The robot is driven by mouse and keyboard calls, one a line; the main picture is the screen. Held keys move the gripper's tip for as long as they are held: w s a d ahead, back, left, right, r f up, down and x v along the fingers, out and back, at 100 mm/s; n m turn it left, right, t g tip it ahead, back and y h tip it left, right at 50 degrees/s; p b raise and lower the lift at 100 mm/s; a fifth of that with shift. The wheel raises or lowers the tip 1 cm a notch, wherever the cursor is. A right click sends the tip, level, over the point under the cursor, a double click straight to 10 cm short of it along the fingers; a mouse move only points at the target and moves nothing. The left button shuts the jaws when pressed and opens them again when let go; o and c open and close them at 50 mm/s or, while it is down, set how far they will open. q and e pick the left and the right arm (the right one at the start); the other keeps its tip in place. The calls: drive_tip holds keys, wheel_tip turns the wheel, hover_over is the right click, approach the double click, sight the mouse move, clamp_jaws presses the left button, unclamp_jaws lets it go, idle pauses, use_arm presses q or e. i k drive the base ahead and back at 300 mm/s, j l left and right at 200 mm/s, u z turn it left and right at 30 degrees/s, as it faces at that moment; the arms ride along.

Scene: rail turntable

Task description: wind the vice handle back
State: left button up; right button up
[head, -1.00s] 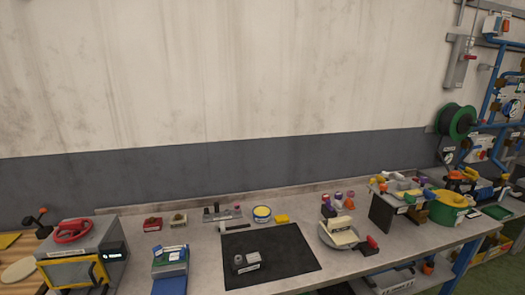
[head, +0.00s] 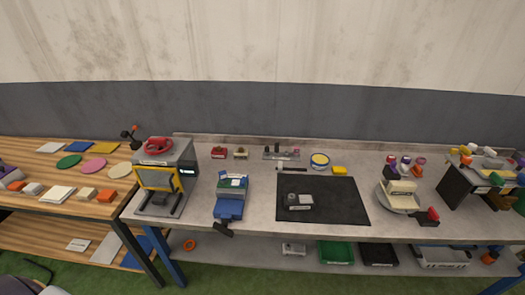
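A blue vice (head: 230,207) stands at the front edge of the grey workbench, left of the black mat in the head view. A dark handle (head: 223,229) sticks out at its front, just beyond the bench edge. A green and white piece (head: 233,182) sits on top at the vice's back; whether the jaws grip it is too small to tell. Neither of my grippers shows in the head view.
A grey machine with a red handwheel (head: 158,145) stands left of the vice. Right of it lies a black mat (head: 340,205) with a small grey block (head: 299,201). A wooden table (head: 120,160) adjoins on the left. A shelf below holds trays.

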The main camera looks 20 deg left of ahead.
sight(222, 228)
drive_tip(key=u, duration=1.1)
